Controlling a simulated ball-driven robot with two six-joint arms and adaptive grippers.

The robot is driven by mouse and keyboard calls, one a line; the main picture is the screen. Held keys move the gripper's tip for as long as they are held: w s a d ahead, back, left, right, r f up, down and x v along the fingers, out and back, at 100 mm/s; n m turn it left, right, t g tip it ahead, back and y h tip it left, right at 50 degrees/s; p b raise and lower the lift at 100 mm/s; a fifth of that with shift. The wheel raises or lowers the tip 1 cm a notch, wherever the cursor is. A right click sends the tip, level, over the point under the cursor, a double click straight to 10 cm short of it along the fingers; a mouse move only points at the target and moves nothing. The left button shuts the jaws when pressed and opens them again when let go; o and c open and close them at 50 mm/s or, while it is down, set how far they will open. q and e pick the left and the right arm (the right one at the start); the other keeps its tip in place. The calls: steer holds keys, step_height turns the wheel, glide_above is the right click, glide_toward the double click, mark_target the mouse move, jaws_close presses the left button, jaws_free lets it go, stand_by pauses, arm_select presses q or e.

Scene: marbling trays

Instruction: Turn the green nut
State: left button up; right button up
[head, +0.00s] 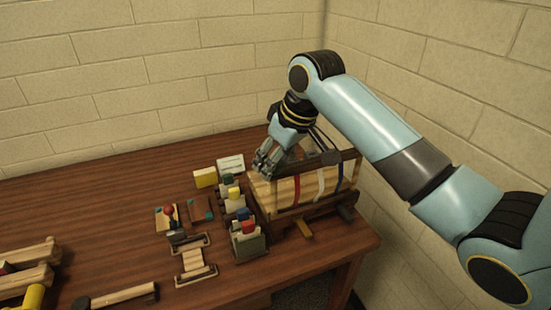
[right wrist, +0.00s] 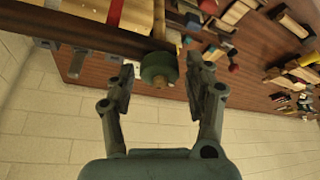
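The green nut (right wrist: 157,66) is a thick round piece on a wooden rod, whose short end sticks out toward my right wrist camera. It sits at the edge of a wooden frame (right wrist: 108,36). My right gripper (right wrist: 161,68) is open, with one finger on each side of the nut and gaps showing on both sides. In the head view my right gripper (head: 266,161) reaches down to the near left end of a wooden frame (head: 318,202) holding a pale block with red, white and blue bands. The nut is not clearly visible there. My left gripper is not in view.
A holder with colored-top pieces (head: 248,242) stands close left of the frame. A yellow block (head: 205,177) and a white card (head: 231,165) lie behind it. A dark-headed mallet (head: 80,303) lies at front left. The table (head: 110,220) is clear at middle left.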

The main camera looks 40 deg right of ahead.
steer(key=c, duration=0.9)
steer(key=shift+o, duration=0.2)
steer(key=shift+m, duration=0.3)
steer(key=m+h, duration=0.1)
steer(key=m, duration=0.2)
steer(key=shift+a+h, duration=0.15)
steer(key=shift+h, duration=0.15)
steer(key=shift+m+h, duration=0.5)
steer(key=shift+m, duration=1)
steer(key=o, duration=1.1)
steer(key=shift+o, duration=0.2)
steer(key=v, duration=1.2)
steer(key=shift+w, duration=0.2)
